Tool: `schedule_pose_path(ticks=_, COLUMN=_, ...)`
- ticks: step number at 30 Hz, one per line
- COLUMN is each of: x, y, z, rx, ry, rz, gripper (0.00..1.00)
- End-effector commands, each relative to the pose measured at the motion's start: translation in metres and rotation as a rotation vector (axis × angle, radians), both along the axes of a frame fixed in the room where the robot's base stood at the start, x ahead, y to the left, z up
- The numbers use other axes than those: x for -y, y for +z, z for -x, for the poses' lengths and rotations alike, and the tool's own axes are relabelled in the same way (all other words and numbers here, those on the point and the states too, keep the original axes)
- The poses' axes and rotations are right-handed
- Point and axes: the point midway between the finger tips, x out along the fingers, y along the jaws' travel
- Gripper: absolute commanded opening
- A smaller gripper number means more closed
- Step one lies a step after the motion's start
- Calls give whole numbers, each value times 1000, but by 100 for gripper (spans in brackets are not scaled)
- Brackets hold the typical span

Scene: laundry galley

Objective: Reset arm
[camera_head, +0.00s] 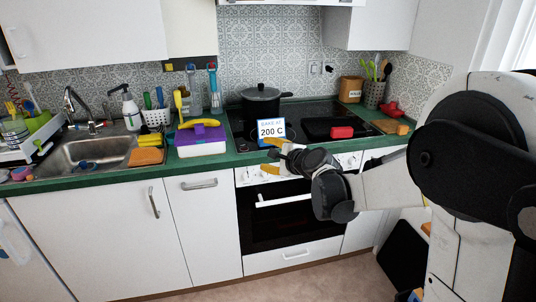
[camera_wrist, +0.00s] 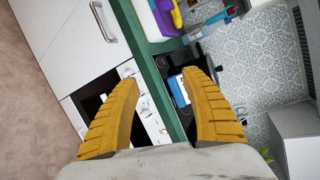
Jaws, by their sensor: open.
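My gripper (camera_head: 267,156) is in front of the oven, at about the height of the counter edge. Its two yellow fingers are spread apart with nothing between them. In the wrist view my gripper (camera_wrist: 160,78) is also open and empty, with the green counter edge (camera_wrist: 170,95) behind the gap. My arm reaches in from the right of the head view, and its forearm covers part of the oven's right side.
A "BAKE AT 200 C" sign (camera_head: 271,130) stands close behind my gripper. The black hob (camera_head: 312,112) holds a pot (camera_head: 261,102). The oven handle (camera_head: 285,200) is below. A white box with a purple lid (camera_head: 201,142) sits left. Floor in front is clear.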

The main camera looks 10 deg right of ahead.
Motion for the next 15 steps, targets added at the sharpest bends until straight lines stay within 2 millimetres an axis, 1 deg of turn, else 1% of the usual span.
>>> schedule_pose_path(ticks=5, x=0, y=0, z=0, rx=1, ry=1, rz=2, gripper=55)
schedule_pose_path(ticks=8, x=-3, y=5, z=10, rx=-1, ry=20, rz=48, gripper=55)
schedule_pose_path(ticks=11, x=-9, y=13, z=38, rx=-5, ry=80, rz=178, gripper=55)
schedule_pose_path(ticks=14, x=-15, y=21, z=84, rx=-13, ry=177, rz=384, gripper=55)
schedule_pose_path(ticks=15, x=-16, y=22, z=105, rx=-18, ry=224, rz=479, gripper=55)
